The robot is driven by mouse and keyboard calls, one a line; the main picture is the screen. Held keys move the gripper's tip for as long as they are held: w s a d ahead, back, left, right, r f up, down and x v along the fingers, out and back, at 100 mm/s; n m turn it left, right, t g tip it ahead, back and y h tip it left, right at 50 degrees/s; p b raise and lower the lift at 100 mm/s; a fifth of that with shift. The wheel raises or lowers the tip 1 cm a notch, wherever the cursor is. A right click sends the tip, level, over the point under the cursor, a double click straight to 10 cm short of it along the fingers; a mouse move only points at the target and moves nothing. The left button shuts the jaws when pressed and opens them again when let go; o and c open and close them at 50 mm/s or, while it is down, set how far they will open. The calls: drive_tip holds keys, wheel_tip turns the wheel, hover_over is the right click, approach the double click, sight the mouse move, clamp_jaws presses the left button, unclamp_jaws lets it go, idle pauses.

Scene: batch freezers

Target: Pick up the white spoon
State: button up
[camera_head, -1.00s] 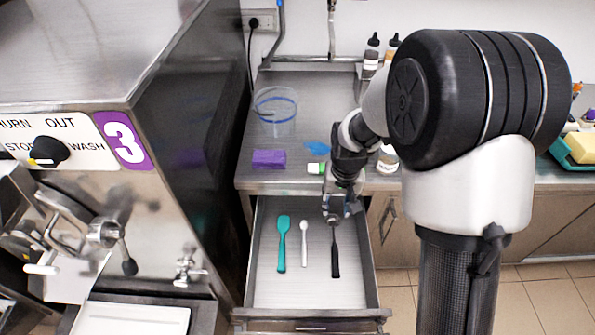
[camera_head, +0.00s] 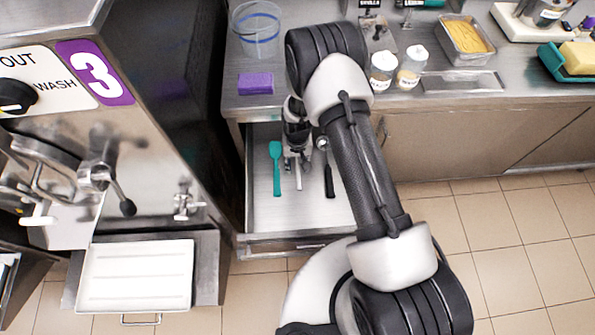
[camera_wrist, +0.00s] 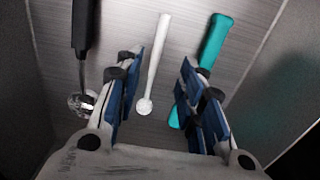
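The white spoon (camera_head: 298,181) lies in the open drawer (camera_head: 262,215), between a teal spatula (camera_head: 277,168) and a black-handled utensil (camera_head: 329,180). My gripper (camera_head: 297,160) is over the drawer and covers part of the spoon in the head view. In the wrist view my gripper (camera_wrist: 165,92) is open, its two blue-padded fingers apart. The white spoon (camera_wrist: 153,65) shows between them, nearer the left finger, and nothing is held. The teal spatula (camera_wrist: 213,42) is partly behind the right finger. The black-handled utensil (camera_wrist: 83,35) is left of the left finger.
The drawer's side walls stand close on both sides of the utensils. The counter above holds a purple sponge (camera_head: 255,83), a clear pitcher (camera_head: 256,32) and white-lidded jars (camera_head: 383,66). The batch freezer (camera_head: 165,110) stands to the left of the drawer.

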sight(299, 176)
drive_tip(key=f+b, duration=0.2)
drive_tip(key=f, duration=0.6)
drive_tip(key=shift+d, duration=0.2)
drive_tip(key=shift+c, duration=0.5)
clamp_jaws()
